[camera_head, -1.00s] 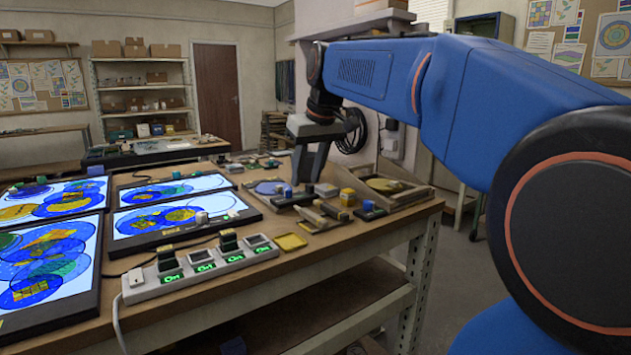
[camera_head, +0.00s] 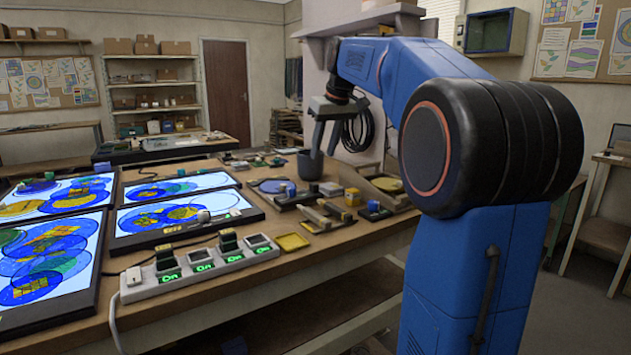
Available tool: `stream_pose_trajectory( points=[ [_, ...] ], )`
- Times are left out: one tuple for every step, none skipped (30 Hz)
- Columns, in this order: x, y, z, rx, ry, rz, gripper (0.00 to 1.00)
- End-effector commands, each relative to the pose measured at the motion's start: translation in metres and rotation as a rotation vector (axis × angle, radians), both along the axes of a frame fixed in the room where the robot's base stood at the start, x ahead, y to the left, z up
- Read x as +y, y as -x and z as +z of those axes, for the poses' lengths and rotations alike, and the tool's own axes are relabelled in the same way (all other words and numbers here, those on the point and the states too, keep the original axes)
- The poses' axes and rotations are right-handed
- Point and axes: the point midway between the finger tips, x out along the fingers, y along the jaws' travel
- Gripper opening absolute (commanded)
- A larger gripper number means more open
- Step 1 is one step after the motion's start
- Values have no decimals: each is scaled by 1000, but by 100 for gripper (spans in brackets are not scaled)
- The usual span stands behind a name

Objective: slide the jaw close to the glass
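A round blue glass disc (camera_head: 270,186) lies flat on the bench, near the right end. A dark slide fixture (camera_head: 296,199) stands against its right side, with a small blue block (camera_head: 291,189) and a pale grey block (camera_head: 310,188) on it. Which piece is the jaw, and whether it touches the glass, is too small to tell. My gripper (camera_head: 325,153) points down above and behind the fixture, clear of it. Its two fingers are apart with nothing seen between them. A dark grey cup (camera_head: 309,166) stands behind the fixture, partly behind the fingers.
A tray with a yellow disc (camera_head: 388,184), a yellow block (camera_head: 352,197) and another blue block (camera_head: 374,206) lie to the right. A power strip (camera_head: 200,265) and lit panels (camera_head: 180,215) fill the left. A shallow yellow tray (camera_head: 291,241) lies in front.

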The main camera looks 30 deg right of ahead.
Motion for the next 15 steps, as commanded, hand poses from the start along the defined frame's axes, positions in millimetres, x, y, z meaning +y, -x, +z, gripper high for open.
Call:
stream_pose_trajectory(
  points=[
    [0, -3, -9, 2, -1, 0, 34],
    [0, -5, -14, 2, -1, 0, 34],
    [1, -8, -20, 2, -1, 0, 34],
    [1, -10, -26, 2, -1, 0, 34],
    [1, -12, -31, 2, -1, 0, 34],
    [1, -15, -37, 1, -1, 0, 34],
    [1, -17, -42, 2, -1, 0, 34],
    [1, -19, -47, 3, -1, 0, 34],
    [1, -22, -54, 2, 0, 1, 34],
    [2, -24, -58, 2, 0, 1, 34],
    [2, -26, -63, 3, 0, 1, 34],
    [2, -29, -70, 2, -1, 0, 34],
    [2, -30, -74, 2, -1, 0, 34],
    [2, -32, -78, 2, -1, 0, 34],
    [2, -34, -84, 1, -1, 0, 34]
  ],
)
